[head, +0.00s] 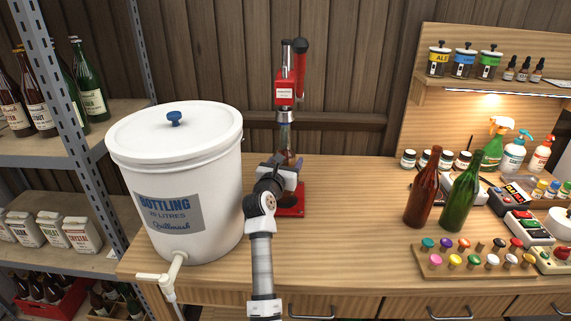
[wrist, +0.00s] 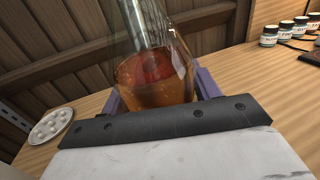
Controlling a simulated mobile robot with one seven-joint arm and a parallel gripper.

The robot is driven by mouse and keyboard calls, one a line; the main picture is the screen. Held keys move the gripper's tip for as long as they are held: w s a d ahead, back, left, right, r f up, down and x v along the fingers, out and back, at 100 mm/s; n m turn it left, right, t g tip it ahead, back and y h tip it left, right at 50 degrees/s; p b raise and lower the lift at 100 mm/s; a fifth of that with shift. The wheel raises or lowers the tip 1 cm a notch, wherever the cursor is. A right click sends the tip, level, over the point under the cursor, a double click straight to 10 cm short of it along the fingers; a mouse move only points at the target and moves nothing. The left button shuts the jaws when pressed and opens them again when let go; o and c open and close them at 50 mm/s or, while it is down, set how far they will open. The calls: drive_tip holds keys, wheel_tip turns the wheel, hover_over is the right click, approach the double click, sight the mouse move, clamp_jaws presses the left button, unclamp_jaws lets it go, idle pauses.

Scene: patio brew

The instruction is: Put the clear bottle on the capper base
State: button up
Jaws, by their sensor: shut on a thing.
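The clear bottle (wrist: 155,75) holds amber liquid and stands between the purple fingers of my gripper (wrist: 160,92) in the wrist view. In the head view my gripper (head: 287,168) is at the capper, shut on the bottle's body. The bottle's neck (head: 285,138) rises in line below the red capper head (head: 285,95). The red capper base (head: 291,212) shows at the foot of the capper, partly covered by my arm. The bottle's bottom is hidden, so I cannot tell whether it touches the base.
A white bottling bucket (head: 180,180) stands close on the left. A brown bottle (head: 422,195) and a green bottle (head: 460,200) stand right, behind a rack of coloured caps (head: 475,262). A plate of small white pieces (wrist: 52,124) lies left in the wrist view. Bench between capper and brown bottle is clear.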

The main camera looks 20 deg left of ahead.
drive_tip(key=shift+w+f+b, duration=0.2)
drive_tip(key=shift+f+b, duration=0.3)
drive_tip(key=shift+b, duration=0.35)
drive_tip(key=shift+f, duration=0.15)
drive_tip(key=o, duration=1.6)
drive_tip(key=shift+f, duration=0.15)
drive_tip(key=shift+o, duration=0.2)
drive_tip(key=s+b, duration=0.2)
drive_tip(key=s, duration=1)
